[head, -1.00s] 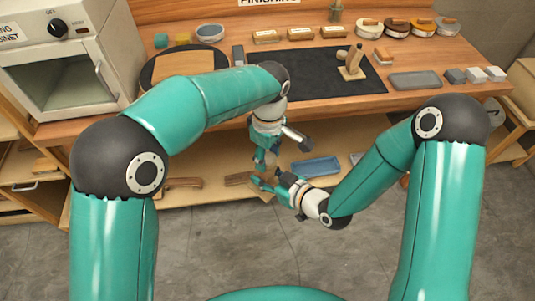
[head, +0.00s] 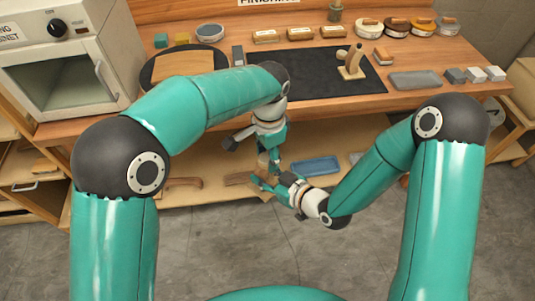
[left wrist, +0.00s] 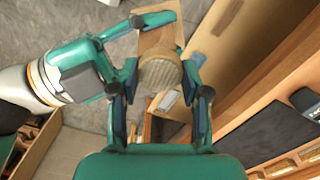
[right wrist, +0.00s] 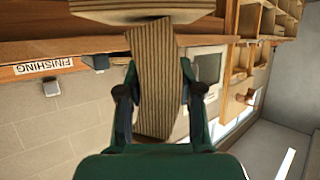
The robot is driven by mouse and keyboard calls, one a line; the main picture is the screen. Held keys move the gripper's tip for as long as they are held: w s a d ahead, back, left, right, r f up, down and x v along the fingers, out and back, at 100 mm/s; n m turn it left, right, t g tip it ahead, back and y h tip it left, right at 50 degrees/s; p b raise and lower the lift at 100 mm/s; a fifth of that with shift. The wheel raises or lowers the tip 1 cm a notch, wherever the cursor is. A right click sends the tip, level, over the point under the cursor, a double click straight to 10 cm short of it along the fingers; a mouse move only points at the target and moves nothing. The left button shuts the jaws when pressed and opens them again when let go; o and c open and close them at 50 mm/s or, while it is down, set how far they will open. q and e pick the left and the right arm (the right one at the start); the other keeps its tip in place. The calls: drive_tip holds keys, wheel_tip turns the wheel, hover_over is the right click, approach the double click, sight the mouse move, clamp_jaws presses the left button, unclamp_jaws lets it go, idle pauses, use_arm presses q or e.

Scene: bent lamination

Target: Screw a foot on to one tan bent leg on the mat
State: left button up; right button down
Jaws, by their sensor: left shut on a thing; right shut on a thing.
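My left gripper (head: 270,160) is shut on a round tan foot (left wrist: 160,74), its fingers on both sides of the foot's rim. My right gripper (head: 264,180) is shut on a tan laminated bent leg (right wrist: 155,85), which also shows behind the foot in the left wrist view (left wrist: 158,36). The foot also shows at the top of the right wrist view (right wrist: 140,10), at the leg's end; whether it is threaded on is hidden. Both grippers meet in front of the bench, off the black mat (head: 300,80). A tan piece with an upright part (head: 352,68) stands on the mat.
Brown curved pieces (head: 183,182) and a blue tray (head: 315,166) lie on the lower shelf behind my grippers. A grey tray (head: 415,80), blocks and round tins stand on the bench right and back. A white oven (head: 70,60) stands at left.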

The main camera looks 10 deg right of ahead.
use_arm(q)
drive_tip(key=shift+w+m, duration=0.1)
drive_tip(key=shift+m, duration=1)
drive_tip(key=o, duration=1.4)
drive_tip(key=shift+c, duration=0.2)
wheel_tip(320, 180, up, 12)
drive_tip(key=shift+w+d+f, duration=0.1)
